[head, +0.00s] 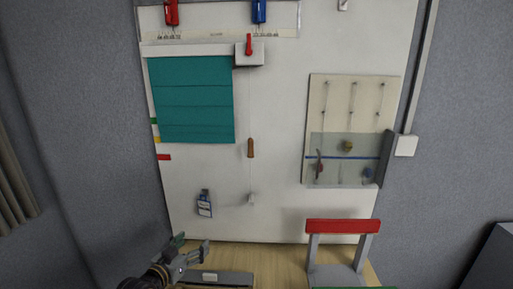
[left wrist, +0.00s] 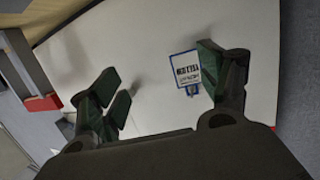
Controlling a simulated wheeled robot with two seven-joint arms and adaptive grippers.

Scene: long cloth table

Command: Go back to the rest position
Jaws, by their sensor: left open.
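My left gripper (head: 192,254) is low in the head view, above the wooden table top and in front of the white board (head: 275,180). In the left wrist view its two dark green fingers (left wrist: 165,85) stand wide apart with nothing between them touching. A small white and blue tag (head: 204,205) hangs low on the board, above my left gripper. It also shows in the left wrist view (left wrist: 186,68), beside the right finger and apparently beyond it. My right gripper is in neither view.
A red-topped grey stand (head: 343,226) is on the table (head: 270,256) at right. The board carries a teal blind (head: 192,100), a hanging cord with a brown handle (head: 250,148), a red lever (head: 249,44), red and blue clips, and a panel with hooks (head: 352,105).

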